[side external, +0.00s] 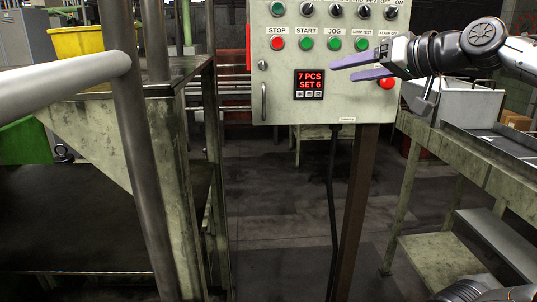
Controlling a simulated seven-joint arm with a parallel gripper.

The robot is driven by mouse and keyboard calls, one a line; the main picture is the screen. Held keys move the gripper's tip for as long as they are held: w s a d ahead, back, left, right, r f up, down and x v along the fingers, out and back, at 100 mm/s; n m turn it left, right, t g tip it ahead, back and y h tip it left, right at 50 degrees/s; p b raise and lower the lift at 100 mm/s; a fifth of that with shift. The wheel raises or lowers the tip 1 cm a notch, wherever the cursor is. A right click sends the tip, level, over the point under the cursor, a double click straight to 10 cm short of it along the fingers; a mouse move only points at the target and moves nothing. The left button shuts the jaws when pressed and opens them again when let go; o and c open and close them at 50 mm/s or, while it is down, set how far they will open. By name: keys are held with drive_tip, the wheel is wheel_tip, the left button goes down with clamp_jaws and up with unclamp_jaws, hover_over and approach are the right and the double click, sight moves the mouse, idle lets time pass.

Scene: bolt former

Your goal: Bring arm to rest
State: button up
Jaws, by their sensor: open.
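My gripper (348,69) reaches in from the upper right, in front of the control panel (275,80). Its two purple fingers point left and are spread apart, with nothing between them. My arm extends off to the right edge. The panel's red display (309,83) reads "7 PCS SET 6". A red button (387,83) at the panel's right edge shows just below the gripper's wrist. I cannot tell whether the gripper touches the panel.
The panel stands on a brown post (356,210). A bench (440,150) at the right carries a grey bin (462,108). A machine frame with a thick grey pipe (60,80) fills the left. A yellow bin (78,42) sits behind it. The floor between is clear.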

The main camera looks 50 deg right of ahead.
drive_tip(key=s+a+f+n+g+y, duration=0.2)
drive_tip(key=a+f+n+g+y, duration=0.15)
drive_tip(key=a+f, duration=0.5)
drive_tip(key=s+f+n+g, duration=0.2)
drive_tip(key=s+f, duration=0.3)
drive_tip(key=f, duration=0.5)
drive_tip(key=s+f+n+g, duration=0.1)
drive_tip(key=s+f+g, duration=0.2)
drive_tip(key=f, duration=0.6)
drive_tip(key=shift+s+d+f+n+h, duration=0.2)
drive_tip(key=shift+s+f+n+h, duration=0.2)
drive_tip(key=shift+s, duration=0.8)
drive_tip(key=shift+g, duration=0.25)
